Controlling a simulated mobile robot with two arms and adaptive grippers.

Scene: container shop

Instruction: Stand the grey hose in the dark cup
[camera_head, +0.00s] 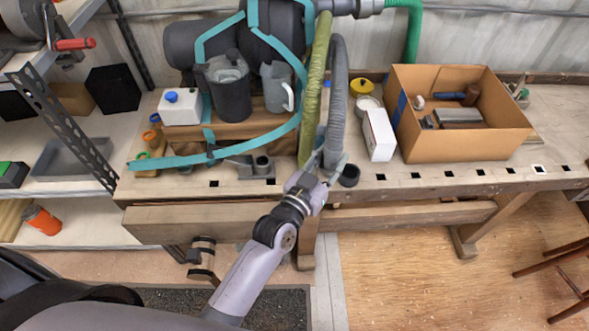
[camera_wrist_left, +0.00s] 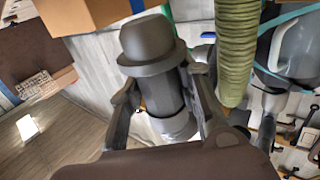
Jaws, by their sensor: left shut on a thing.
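The grey hose (camera_head: 337,100), ribbed, hangs down beside a yellow-green hose (camera_head: 316,90). My left gripper (camera_head: 325,170) is shut on it near its lower end, at the bench's front edge. In the left wrist view the fingers are on both sides of a smooth grey hose end (camera_wrist_left: 160,95); a wider dark collar (camera_wrist_left: 150,62) shows beyond it. My right gripper is out of view.
A cardboard box (camera_head: 458,145) with tools and a white carton (camera_head: 379,136) stand to the right. A dark jug (camera_head: 229,90), a grey mug (camera_head: 276,88) and a teal strap (camera_head: 290,124) are left. The bench front edge has several square holes.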

